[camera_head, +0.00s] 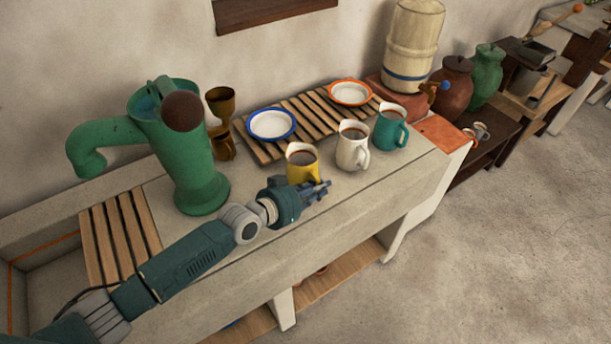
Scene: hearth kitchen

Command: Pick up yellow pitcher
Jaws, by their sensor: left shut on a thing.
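The yellow pitcher (301,166) stands upright on the stone counter, with dark contents showing at its open top. My left gripper (318,190) is at the pitcher's near right side, low down, and is shut on it. The gripper hides the lower front of the pitcher and its handle side. My right gripper is not in the head view.
A white pitcher (353,148) and a teal pitcher (390,131) stand close by to the right. A green hand pump (196,165) stands left. The counter (395,180) is clear in front.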

